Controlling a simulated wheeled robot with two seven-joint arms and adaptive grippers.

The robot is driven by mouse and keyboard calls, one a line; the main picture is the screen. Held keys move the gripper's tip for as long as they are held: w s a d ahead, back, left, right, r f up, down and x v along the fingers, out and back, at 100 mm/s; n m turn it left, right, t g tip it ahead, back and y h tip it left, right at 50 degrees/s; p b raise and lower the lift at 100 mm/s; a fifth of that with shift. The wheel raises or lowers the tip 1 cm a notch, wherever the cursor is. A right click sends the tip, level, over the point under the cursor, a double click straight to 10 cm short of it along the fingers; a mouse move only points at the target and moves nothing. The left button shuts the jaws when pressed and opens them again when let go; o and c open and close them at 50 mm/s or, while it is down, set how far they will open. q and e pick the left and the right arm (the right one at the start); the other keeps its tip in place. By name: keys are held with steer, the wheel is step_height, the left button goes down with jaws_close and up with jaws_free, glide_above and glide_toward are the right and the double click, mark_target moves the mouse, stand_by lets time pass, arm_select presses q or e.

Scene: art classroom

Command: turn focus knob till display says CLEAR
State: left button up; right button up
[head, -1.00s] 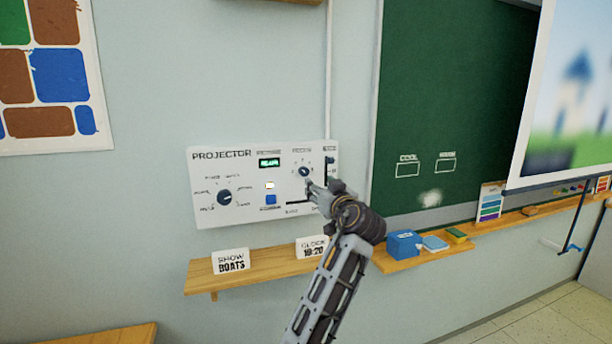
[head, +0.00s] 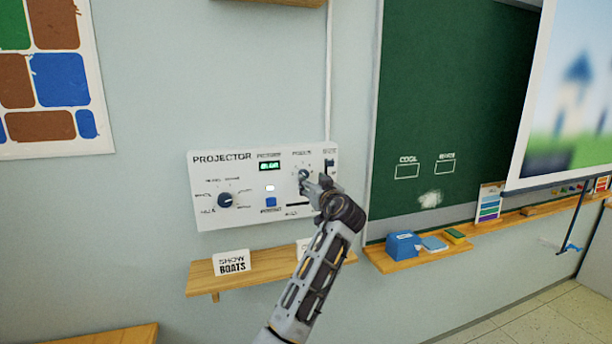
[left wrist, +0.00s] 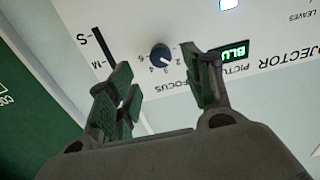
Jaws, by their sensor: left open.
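The projector panel (head: 240,218) is a white box on the wall. Its picture display (head: 269,166) is lit green; in the left wrist view the display (left wrist: 235,50) shows letters starting "BLU", partly covered by a finger. The focus knob (left wrist: 160,52) is small, dark blue and round with a white pointer, ringed by numbers. My left gripper (head: 305,179) is at the panel in front of the focus knob. In the left wrist view the left gripper (left wrist: 160,80) is open, its fingers on either side of the knob with visible gaps. My right gripper is not in view.
A larger dark knob (head: 225,200), a blue button (head: 270,202) and a slider (head: 329,163) are also on the panel. A wooden shelf (head: 200,278) below holds a "SHOW BOATS" card (head: 232,262). The projection screen (head: 565,100) at right shows a blurred picture.

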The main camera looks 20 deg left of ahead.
mark_target(305, 176)
arm_select(q)
steer(key=shift+p+x, duration=0.9)
steer(key=shift+x, duration=2.5)
steer(key=shift+c, duration=0.3)
steer(key=c, duration=1)
